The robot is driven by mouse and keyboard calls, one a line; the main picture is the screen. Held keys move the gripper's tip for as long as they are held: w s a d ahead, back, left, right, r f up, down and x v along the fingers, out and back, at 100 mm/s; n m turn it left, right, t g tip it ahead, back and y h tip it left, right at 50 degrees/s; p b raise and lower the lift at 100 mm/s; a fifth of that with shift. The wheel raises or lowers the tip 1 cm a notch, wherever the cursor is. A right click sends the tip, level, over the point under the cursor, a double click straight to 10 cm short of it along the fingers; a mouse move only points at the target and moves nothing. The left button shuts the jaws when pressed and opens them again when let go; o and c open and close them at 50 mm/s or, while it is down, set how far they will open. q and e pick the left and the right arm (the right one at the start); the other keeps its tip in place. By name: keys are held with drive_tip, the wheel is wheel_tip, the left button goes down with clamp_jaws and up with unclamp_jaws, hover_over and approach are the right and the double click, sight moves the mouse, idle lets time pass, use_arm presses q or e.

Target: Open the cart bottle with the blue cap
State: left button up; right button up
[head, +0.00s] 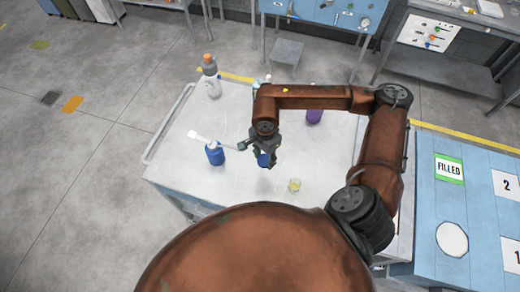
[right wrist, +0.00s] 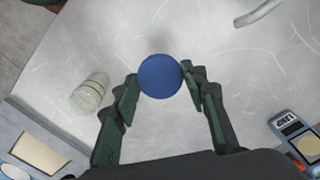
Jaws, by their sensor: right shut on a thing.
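A round blue cap (right wrist: 160,76) sits between the fingertips of my right gripper (right wrist: 160,88) in the right wrist view, seen from straight above. Both fingers touch its sides. In the head view my right gripper (head: 263,147) points down over the white cart (head: 240,190), with a blue thing (head: 264,160) showing just below it. The body under the cap is hidden, so I cannot tell whether the cap is still seated on a bottle. My left gripper is not in view.
A purple bottle (head: 314,116) and a small clear jar (head: 294,185) stand to the right. A blue table (head: 465,195) adjoins the right side.

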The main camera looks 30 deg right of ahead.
drive_tip(key=w+d+f, duration=0.1)
drive_tip(key=w+f, duration=0.1)
drive_tip(key=w+f+p, duration=0.1)
drive_tip(key=w+f, duration=0.1)
drive_tip(key=w+d+f, duration=0.1)
drive_tip(key=w+f, duration=0.1)
drive_tip(key=w, duration=0.1)
drive_tip(key=shift+d+f, duration=0.3)
drive_tip(key=shift+w+d+f, duration=0.1)
drive_tip(key=shift+w+f, duration=0.1)
drive_tip(key=shift+f, duration=0.2)
wheel_tip(320, 180, down, 3)
drive_tip(key=shift+w+r+p, duration=0.1)
drive_tip(key=shift+p, duration=0.7)
drive_tip(key=shift+f+b, duration=0.3)
drive_tip(key=o, duration=1.3)
drive_tip(key=shift+r, duration=0.1)
